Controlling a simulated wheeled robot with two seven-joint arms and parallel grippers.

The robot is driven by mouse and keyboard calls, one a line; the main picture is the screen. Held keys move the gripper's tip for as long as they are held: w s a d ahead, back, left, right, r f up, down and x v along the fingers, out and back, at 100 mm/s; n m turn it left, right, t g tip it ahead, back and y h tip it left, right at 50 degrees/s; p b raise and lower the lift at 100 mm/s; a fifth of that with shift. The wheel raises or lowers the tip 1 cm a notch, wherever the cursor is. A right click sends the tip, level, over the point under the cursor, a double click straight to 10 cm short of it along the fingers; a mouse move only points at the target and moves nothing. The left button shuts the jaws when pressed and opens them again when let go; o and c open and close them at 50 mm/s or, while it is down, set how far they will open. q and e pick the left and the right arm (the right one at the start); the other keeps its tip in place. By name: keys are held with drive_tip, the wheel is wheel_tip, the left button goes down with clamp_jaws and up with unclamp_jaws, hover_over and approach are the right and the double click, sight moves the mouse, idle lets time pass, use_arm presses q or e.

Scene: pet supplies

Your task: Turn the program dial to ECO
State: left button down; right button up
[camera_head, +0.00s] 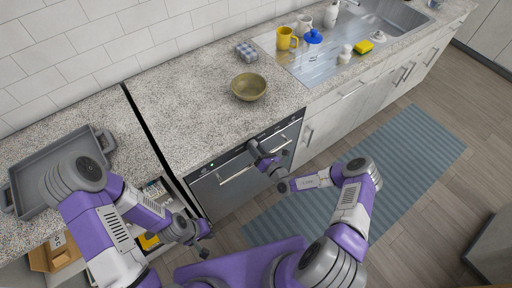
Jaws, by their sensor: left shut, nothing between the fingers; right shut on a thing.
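The dishwasher (222,190) is under the counter, with a dark control strip along its top edge and a bar handle below. My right gripper (255,147) is at the control strip, shut on what seems to be the program dial. The dial is hidden by the gripper, so its setting and the ECO mark cannot be read. My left gripper (206,232) is shut and empty, low in front of the cabinets, left of the dishwasher and away from the dial.
An open drawer (152,188) with items lies under my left arm. A grey tray (40,165) and an olive bowl (248,87) stand on the counter. Yellow mug (286,38) and sponge (363,47) are by the sink. A blue striped mat (415,150) covers open floor.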

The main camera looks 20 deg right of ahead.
drive_tip(key=shift+m, duration=1.3)
drive_tip(key=o, duration=1.1)
drive_tip(key=shift+c, duration=0.2)
drive_tip(key=v, duration=0.7)
drive_tip(key=shift+s+d+p, duration=0.15)
drive_tip(key=shift+s+p, duration=0.1)
drive_tip(key=shift+p, duration=0.2)
